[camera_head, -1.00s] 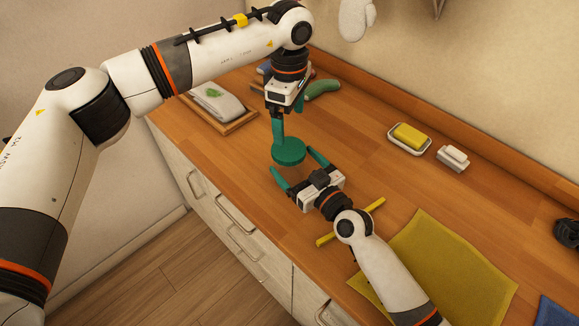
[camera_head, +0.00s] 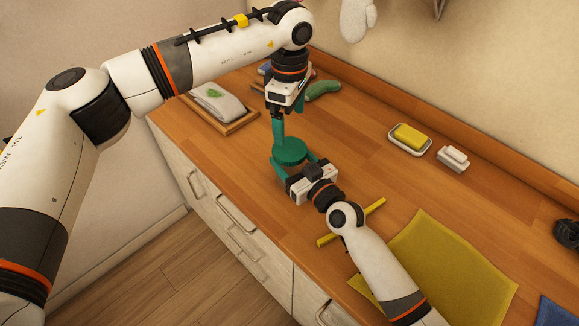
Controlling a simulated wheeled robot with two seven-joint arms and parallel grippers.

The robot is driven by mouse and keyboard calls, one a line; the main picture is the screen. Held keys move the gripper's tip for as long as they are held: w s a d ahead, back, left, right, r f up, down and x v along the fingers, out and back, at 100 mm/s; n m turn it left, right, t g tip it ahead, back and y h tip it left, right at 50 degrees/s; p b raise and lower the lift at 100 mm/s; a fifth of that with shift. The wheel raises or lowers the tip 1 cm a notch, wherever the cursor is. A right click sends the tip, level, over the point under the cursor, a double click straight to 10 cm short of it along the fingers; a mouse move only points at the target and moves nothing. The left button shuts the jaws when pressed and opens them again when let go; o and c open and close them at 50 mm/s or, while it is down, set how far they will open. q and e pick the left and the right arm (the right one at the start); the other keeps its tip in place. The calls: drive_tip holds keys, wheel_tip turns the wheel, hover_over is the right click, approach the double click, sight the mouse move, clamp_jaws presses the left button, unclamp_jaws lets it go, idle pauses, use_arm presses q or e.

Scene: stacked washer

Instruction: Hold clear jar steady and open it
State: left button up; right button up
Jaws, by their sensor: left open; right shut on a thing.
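The jar shows as a round green lid (camera_head: 289,149) near the counter's front edge; its clear body below is mostly hidden by my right gripper. My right gripper (camera_head: 289,165) comes in from the lower right, its green fingers closed around the jar just under the lid. My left gripper (camera_head: 279,140) points down from above, a green finger reaching to the lid's left rim.
A yellow stick (camera_head: 372,208) and a yellow cloth (camera_head: 440,265) lie to the right. A yellow sponge in a dish (camera_head: 424,150) and a white block (camera_head: 453,157) stand near the wall.

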sight(289, 149)
drive_tip(key=c, duration=0.3)
use_arm(q)
drive_tip(key=shift+m, duration=0.4)
use_arm(e)
drive_tip(key=shift+c, duration=0.3)
use_arm(q)
drive_tip(key=m, duration=0.7)
drive_tip(key=shift+m, duration=0.3)
drive_tip(key=m, duration=0.9)
drive_tip(key=shift+f+m, duration=0.4)
drive_tip(key=shift+f, duration=3.6)
